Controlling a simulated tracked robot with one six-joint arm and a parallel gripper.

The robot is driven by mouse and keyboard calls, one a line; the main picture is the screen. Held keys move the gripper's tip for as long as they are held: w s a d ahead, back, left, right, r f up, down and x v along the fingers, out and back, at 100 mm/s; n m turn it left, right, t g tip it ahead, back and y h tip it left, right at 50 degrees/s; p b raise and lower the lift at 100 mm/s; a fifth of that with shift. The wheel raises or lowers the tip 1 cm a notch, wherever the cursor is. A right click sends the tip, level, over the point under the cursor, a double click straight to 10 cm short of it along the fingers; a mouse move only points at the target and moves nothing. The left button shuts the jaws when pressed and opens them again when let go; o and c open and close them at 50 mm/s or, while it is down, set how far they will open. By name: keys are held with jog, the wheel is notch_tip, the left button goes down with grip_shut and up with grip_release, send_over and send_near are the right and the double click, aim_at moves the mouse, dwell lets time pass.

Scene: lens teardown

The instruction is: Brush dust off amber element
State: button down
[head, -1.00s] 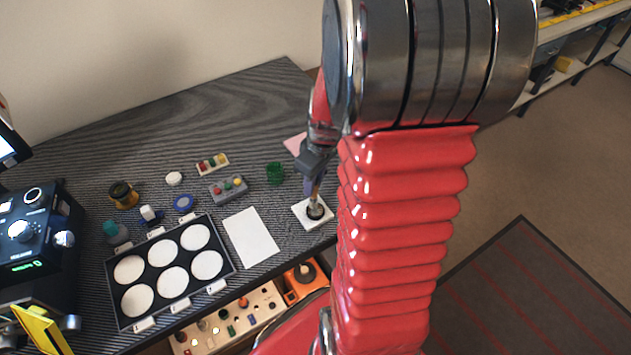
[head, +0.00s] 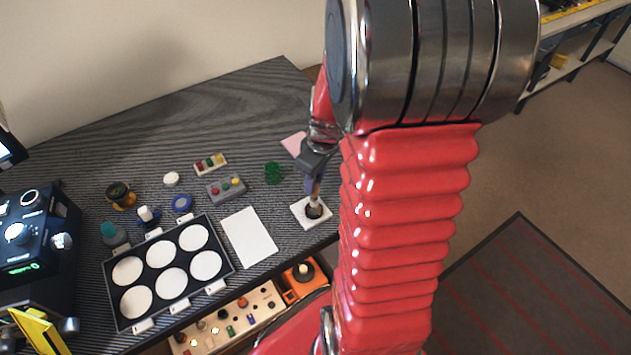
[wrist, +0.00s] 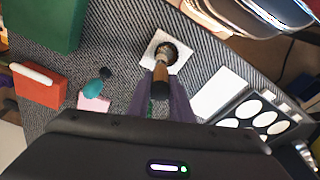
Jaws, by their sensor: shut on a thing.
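My gripper (wrist: 161,98) is shut on the brush (wrist: 161,72), which has a wooden handle and points down. In the head view the brush (head: 316,191) stands nearly upright over a small white pad (head: 325,218) at the table's right edge. The brush tip is at a dark round element on the pad, which also shows in the wrist view as a dark brown disc (wrist: 170,50) on the white pad (wrist: 149,55). The tip covers part of the disc, and I cannot tell its amber colour or any dust clearly.
A blank white sheet (head: 250,237) lies left of the pad. Further left is a black tray (head: 225,262) with several white round pads. A green cup (head: 274,172), a grey block with coloured knobs (head: 226,187) and a pink sheet (head: 293,143) lie behind.

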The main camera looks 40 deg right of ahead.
jog(key=shift+w+a+r, duration=0.1)
jog(key=shift+a+r, duration=0.05)
jog(key=shift+a, duration=0.2)
jog(key=shift+r, duration=3.85)
jog(key=shift+w, duration=0.1)
jog(key=w+a+f+m, duration=0.1)
jog(key=w+a+f, duration=0.1)
jog(key=w+a, duration=0.7)
jog(key=w+a+f+m, duration=0.2)
jog(key=w+a, duration=0.6)
jog(key=a, duration=0.1)
jog(key=shift+w+f+h, duration=0.25)
jog(key=shift+w+h, duration=0.05)
jog(key=shift+w, duration=0.05)
